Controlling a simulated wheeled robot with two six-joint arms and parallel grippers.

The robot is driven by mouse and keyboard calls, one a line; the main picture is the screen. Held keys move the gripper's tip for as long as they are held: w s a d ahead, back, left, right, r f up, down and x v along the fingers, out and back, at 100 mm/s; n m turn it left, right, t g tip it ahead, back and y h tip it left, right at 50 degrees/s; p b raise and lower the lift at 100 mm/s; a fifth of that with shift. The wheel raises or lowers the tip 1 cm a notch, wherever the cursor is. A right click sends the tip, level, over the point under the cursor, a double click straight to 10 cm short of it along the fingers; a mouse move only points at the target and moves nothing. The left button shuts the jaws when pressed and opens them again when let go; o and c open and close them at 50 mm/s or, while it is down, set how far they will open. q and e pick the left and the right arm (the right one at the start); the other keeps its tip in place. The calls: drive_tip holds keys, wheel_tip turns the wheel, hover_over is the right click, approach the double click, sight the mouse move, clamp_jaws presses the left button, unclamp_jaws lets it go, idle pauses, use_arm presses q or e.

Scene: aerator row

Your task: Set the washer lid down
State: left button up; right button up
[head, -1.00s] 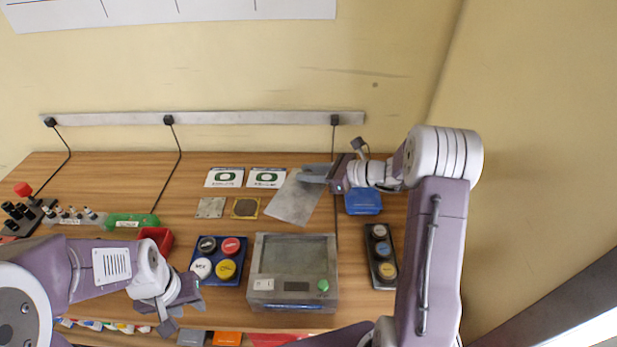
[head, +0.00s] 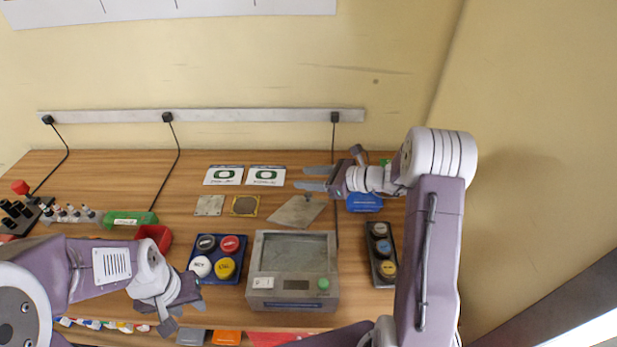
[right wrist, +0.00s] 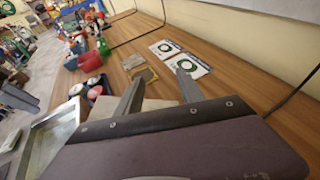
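The washer lid (head: 298,211), a flat grey plate with a small knob, lies on the wooden table behind the grey washer box (head: 293,262). My right gripper (head: 302,178) is open, with its two fingers apart, just behind the lid and clear of its knob. In the right wrist view the open fingers (right wrist: 158,88) show with part of the lid (right wrist: 154,104) between and below them. The washer box is uncovered, with its pale inside showing. My left gripper (head: 188,316) is open and empty at the table's front edge.
Two printed cards (head: 245,176) and two small square plates (head: 227,206) lie left of the lid. A blue tray (head: 218,275) of round jars stands left of the washer, a dark jar holder (head: 380,262) right of it. A blue box (head: 364,203) is beside my right gripper.

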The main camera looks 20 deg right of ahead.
drive_tip(key=shift+r, duration=0.1)
drive_tip(key=shift+r+p, duration=0.6)
drive_tip(key=v, duration=1.2)
drive_tip(key=shift+b, duration=0.3)
drive_tip(key=shift+f, duration=0.2)
